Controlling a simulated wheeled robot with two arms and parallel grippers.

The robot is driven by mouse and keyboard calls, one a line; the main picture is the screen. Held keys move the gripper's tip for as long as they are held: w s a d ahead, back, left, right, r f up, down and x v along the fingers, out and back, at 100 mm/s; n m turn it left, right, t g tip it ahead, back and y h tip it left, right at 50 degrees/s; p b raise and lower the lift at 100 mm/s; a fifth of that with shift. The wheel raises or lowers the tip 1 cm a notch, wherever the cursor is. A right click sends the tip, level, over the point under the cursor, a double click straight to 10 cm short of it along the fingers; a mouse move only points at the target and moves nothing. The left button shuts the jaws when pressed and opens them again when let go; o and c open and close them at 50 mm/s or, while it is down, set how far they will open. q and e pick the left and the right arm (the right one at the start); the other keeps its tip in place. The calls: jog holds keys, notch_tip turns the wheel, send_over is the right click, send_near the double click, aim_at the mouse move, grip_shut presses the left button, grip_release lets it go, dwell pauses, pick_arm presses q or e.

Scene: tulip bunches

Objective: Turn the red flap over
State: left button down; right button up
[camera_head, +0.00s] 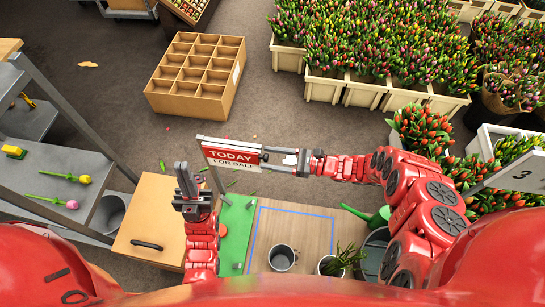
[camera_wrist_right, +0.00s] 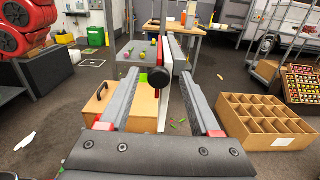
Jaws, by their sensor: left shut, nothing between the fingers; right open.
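The sign (camera_head: 229,161) stands above the green board (camera_head: 234,228), left of the middle of the head view. Its red flap (camera_head: 232,154) reads "TODAY", above a white part reading "FOR SALE". My right gripper (camera_head: 269,158) is open at the sign's right edge. In the right wrist view the sign shows nearly edge-on (camera_wrist_right: 167,60) between the spread fingers, with a round black knob (camera_wrist_right: 158,78) on its near edge. I cannot tell whether either finger touches it. My left gripper (camera_head: 184,178) is shut and empty, just left of the sign and lower in the picture.
A compartment box (camera_head: 197,74) lies on the floor behind. Tulip crates (camera_head: 323,86) fill the back right. A metal shelf (camera_head: 55,165) stands at left.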

jog(key=s+d+b, duration=0.3)
jog(key=d+b, duration=0.3)
jog(key=d, duration=1.1)
jog(key=shift+s, duration=0.2)
